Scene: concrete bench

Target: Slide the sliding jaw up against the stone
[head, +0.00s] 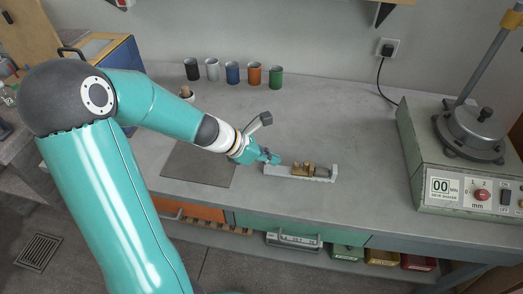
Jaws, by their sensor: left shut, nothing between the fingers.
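A small pale grey vise (273,170) lies on the bench, with its long side running left to right. A brass-coloured block that looks like the sliding jaw (298,169) sits on it near the middle. Just right of it is a darker grey-brown piece that looks like the stone (321,172); I cannot tell whether a gap lies between them. My left gripper (276,160) is shut and empty, its tips above the vise's left end, left of the brass block. I cannot tell whether it touches the vise. My right gripper is not in view.
A dark flat mat (200,165) lies under my left arm. Several coloured cups (232,73) stand in a row at the back. A sieve shaker (470,150) stands at the right. The bench between the vise and shaker is clear.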

